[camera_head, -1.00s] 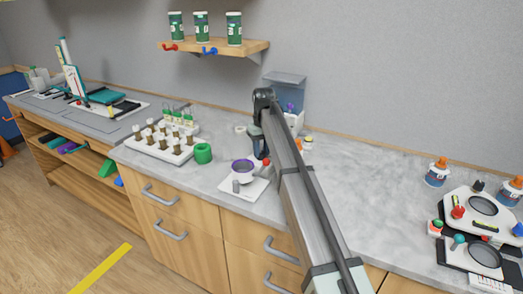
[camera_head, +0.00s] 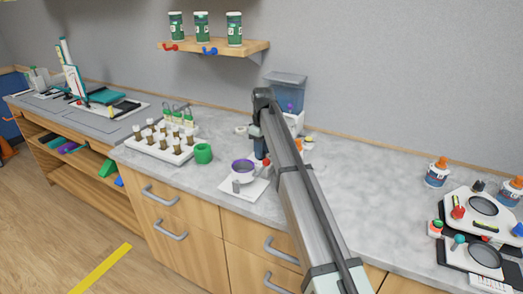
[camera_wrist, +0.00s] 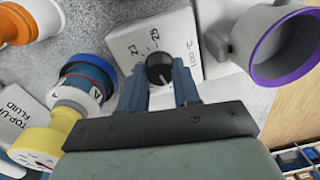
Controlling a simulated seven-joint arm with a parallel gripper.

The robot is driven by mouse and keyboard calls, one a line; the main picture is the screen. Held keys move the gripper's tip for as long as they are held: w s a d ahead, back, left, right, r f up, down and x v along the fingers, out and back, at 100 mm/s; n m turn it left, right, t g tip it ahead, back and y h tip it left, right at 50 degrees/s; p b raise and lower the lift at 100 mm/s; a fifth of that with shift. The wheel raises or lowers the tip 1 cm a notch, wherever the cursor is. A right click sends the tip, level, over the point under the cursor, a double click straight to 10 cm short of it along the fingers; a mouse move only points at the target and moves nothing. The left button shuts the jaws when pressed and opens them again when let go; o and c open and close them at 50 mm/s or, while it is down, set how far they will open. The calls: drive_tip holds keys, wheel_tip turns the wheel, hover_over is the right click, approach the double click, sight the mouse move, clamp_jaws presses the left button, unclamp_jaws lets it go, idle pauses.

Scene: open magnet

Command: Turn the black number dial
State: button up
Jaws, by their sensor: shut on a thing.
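The black number dial (camera_wrist: 159,69) sits on the face of a white unit (camera_wrist: 183,42) with printed numbers such as 27 and 29, in the wrist view. My gripper (camera_wrist: 160,88) is at the dial, with its blue fingers on either side of it, shut on it. In the head view my gripper (camera_head: 261,148) is mostly hidden behind my arm, beside the white unit with the purple-rimmed cup. The dial cannot be seen in the head view.
A purple-rimmed cup (camera_wrist: 289,45) stands close on the right in the wrist view.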

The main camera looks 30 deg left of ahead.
idle(0.3)
drive_tip(key=o, duration=1.1)
drive_tip(key=shift+c, duration=0.2)
wheel_tip(320, 180, up, 14)
drive_tip(key=shift+w, duration=0.25)
drive_tip(key=shift+f, duration=0.15)
